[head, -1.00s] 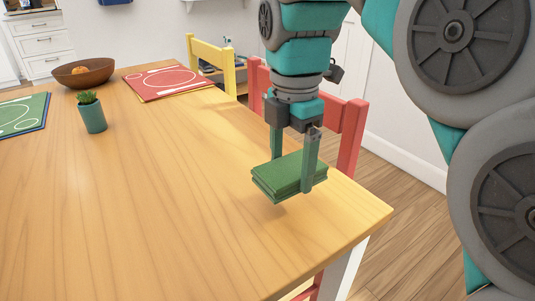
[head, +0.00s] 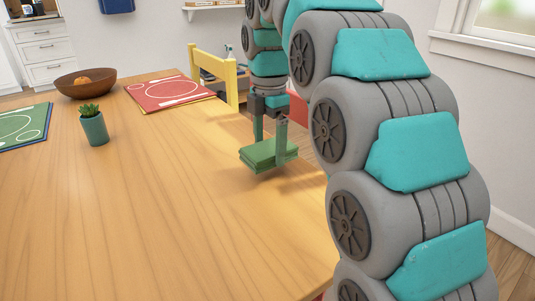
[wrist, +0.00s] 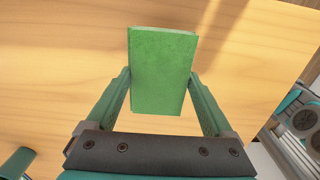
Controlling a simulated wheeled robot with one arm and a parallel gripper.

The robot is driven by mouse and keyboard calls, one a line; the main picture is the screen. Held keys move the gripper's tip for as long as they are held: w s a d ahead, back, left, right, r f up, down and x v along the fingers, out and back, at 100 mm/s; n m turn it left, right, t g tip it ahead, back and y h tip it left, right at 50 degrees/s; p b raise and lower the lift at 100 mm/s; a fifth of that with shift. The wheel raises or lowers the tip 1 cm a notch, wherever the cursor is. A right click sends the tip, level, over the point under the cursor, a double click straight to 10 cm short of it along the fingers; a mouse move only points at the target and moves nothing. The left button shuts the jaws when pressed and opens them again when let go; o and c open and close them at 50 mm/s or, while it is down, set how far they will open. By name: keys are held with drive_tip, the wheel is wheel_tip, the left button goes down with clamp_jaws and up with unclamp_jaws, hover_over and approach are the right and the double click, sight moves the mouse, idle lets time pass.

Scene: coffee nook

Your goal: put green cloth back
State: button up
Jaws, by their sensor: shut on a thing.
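The green cloth (head: 268,154) is a folded, layered rectangle. My gripper (head: 270,142) is shut on it, with one finger on each side. It is held a little above the right part of the wooden table, with a shadow below it. In the wrist view the cloth (wrist: 161,72) lies between the two fingers (wrist: 160,95), and the wooden surface shows beyond it.
The wooden table (head: 150,220) is mostly bare. A yellow chair (head: 214,66) stands behind.

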sight(268, 145)
drive_tip(key=shift+w+a+f, duration=0.15)
drive_tip(key=shift+w, duration=0.35)
drive_tip(key=shift+f, duration=1.7)
drive_tip(key=shift+f, duration=0.15)
drive_tip(key=o, duration=1.1)
drive_tip(key=shift+c, duration=0.2)
